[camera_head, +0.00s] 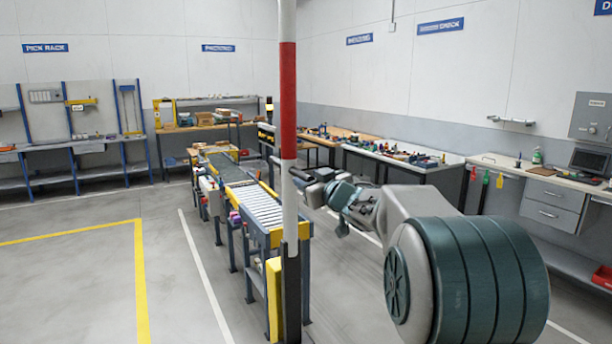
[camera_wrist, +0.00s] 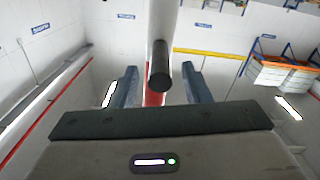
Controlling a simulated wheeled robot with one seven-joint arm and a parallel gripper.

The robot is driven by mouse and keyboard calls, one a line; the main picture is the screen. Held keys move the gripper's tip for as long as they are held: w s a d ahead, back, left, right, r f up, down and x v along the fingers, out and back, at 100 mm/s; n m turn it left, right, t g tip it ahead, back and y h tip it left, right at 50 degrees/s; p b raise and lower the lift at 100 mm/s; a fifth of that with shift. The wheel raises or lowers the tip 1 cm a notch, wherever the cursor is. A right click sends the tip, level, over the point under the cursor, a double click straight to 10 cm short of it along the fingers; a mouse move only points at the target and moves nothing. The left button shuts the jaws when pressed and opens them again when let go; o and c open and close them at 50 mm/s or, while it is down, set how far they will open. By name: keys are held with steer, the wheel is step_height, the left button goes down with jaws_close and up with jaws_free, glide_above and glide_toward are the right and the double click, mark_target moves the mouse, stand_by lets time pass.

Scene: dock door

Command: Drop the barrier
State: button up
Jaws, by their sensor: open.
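The barrier arm (camera_head: 288,100), a pole banded red and white, stands upright in the head view, above a dark lower post (camera_head: 291,290). My gripper (camera_head: 303,180) is at the pole's white lower part, reaching in from the right. In the wrist view my gripper (camera_wrist: 160,88) is open, with one finger on each side. A dark round peg (camera_wrist: 159,66) lies in line with the gap between the fingers and points at the camera. The barrier's white and red pole (camera_wrist: 166,18) shows behind it. I cannot tell whether the fingers touch the peg.
A roller conveyor (camera_head: 252,203) with a yellow end stands behind and left of the pole. Workbenches (camera_head: 405,155) with tools line the right wall, and a counter (camera_head: 545,180) with drawers stands nearer. The floor at left, with yellow lines (camera_head: 141,270), is clear.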

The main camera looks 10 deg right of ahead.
steer(key=shift+x, duration=0.95)
jaws_close()
